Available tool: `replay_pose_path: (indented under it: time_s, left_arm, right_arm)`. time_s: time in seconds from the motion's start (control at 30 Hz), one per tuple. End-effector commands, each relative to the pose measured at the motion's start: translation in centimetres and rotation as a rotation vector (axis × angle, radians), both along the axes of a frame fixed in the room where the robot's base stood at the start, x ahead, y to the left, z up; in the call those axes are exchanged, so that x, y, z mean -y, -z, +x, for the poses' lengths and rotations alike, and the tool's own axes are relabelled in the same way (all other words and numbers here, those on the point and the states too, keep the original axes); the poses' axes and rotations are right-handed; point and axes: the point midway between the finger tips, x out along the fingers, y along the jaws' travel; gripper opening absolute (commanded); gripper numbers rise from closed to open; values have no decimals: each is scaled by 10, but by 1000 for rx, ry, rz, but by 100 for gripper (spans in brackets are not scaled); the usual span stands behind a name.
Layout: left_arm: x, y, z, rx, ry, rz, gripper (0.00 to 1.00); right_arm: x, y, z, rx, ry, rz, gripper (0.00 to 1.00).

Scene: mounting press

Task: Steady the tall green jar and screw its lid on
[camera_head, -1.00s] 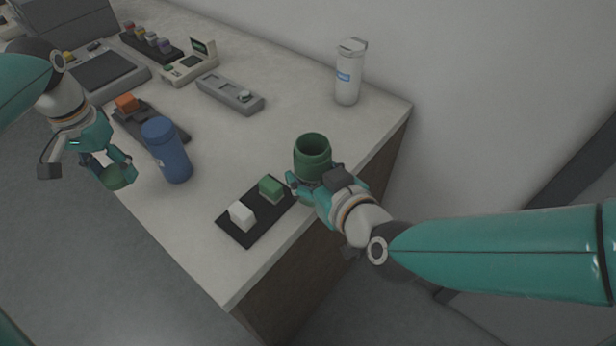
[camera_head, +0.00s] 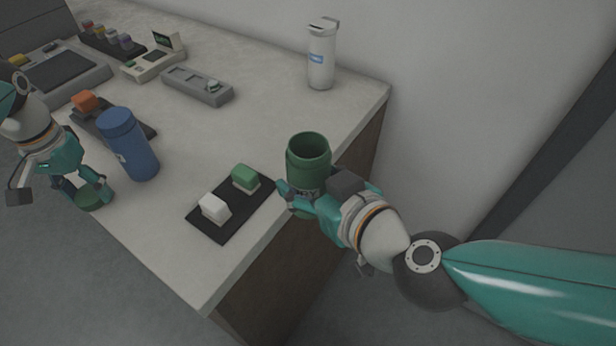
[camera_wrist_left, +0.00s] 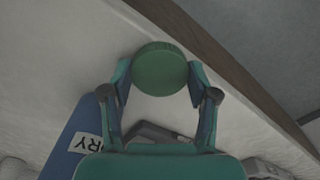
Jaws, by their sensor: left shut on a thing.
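The tall green jar (camera_head: 308,160) is upright with its mouth open, at the right edge of the bench in the head view. My right gripper (camera_head: 296,192) has its fingers around the jar's lower body. The jar's base is hidden, so I cannot tell whether it touches the bench. My left gripper (camera_head: 84,186) is shut on the round green lid (camera_head: 93,197), off the bench's front left edge. The lid also shows between both fingertips in the left wrist view (camera_wrist_left: 160,70). Jar and lid are well apart.
A blue bottle (camera_head: 128,145) stands close right of my left gripper. A black tray (camera_head: 225,222) with a white block (camera_head: 214,208) and a green block (camera_head: 245,177) lies left of the jar. A white bottle (camera_head: 321,60) stands at the back.

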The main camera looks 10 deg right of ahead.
Motion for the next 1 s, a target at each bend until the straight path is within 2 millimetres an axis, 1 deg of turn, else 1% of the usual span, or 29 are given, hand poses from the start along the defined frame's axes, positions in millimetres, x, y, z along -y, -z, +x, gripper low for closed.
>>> replay_pose_path:
  time_s: [0.27, 0.3, 0.37, 0.4, 0.63, 0.67, 1.0]
  left_arm:
    - [0, 0, 0, -1, 0, 0, 41]
    - [0, 0, 0, -1, 0, 0, 41]
    - [0, 0, 0, -1, 0, 0, 41]
    - [0, 0, 0, -1, 0, 0, 41]
    - [0, 0, 0, -1, 0, 0, 41]
    - [0, 0, 0, -1, 0, 0, 41]
    - [0, 0, 0, -2, 0, 0, 41]
  right_arm:
    - [0, -2, 0, 4, 1, 1, 3]
    - [0, -2, 1, 4, 1, 1, 58]
    - [0, -2, 1, 4, 1, 1, 48]
    - [0, -2, 1, 4, 1, 1, 41]
    - [0, -2, 1, 4, 1, 1, 3]
    - [0, -2, 1, 4, 0, 2, 0]
    - [0, -2, 1, 4, 0, 2, 0]
